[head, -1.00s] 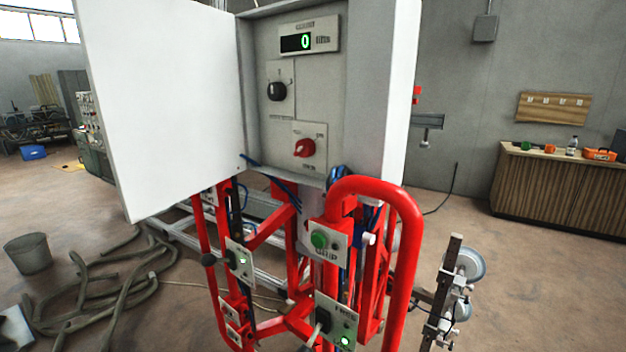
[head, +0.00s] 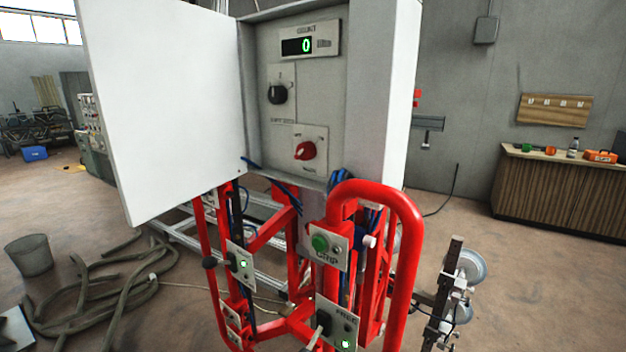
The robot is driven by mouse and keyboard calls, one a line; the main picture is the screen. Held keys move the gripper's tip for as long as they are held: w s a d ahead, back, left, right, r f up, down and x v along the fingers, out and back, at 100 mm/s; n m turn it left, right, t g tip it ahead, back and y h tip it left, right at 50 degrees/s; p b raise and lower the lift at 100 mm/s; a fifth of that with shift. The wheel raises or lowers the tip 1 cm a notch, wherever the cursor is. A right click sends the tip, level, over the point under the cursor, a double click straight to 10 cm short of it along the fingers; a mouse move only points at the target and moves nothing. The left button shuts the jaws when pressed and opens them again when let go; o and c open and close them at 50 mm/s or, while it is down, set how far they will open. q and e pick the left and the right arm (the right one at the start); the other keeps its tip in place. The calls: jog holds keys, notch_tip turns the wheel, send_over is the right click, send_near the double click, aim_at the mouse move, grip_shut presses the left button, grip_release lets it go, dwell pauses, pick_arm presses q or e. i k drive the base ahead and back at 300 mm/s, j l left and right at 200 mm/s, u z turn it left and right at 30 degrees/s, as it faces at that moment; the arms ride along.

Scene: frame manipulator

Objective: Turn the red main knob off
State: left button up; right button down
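The red main knob (head: 305,151) sits on a light square plate in the lower part of the open grey control cabinet (head: 266,50). Its pointer looks slanted, but the labels around it are too small to read. A black knob (head: 278,93) is on a plate above it, and a display (head: 306,45) showing a green 0 is at the top. Nothing covers the red knob. Neither of my grippers shows in the head view.
The open white cabinet door (head: 165,105) stands to the left of the panel. A red tubular frame (head: 405,250) with a green button (head: 320,243) stands below the cabinet. Hoses (head: 100,290) and a bucket (head: 30,256) are on the floor at left. A wooden counter (head: 560,195) stands at right.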

aim_at(306, 151)
jog(key=i+j+z, duration=0.25)
jog(key=j, duration=0.35)
jog(key=i+j+z, duration=0.1)
jog(key=j+z, duration=0.15)
jog(key=j, duration=0.4)
jog(key=i+j+z, duration=0.1)
jog(key=j+z, duration=0.15)
jog(key=j, duration=0.4)
jog(key=j+z, duration=0.25)
jog(key=j, duration=0.45)
jog(key=i, duration=0.05)
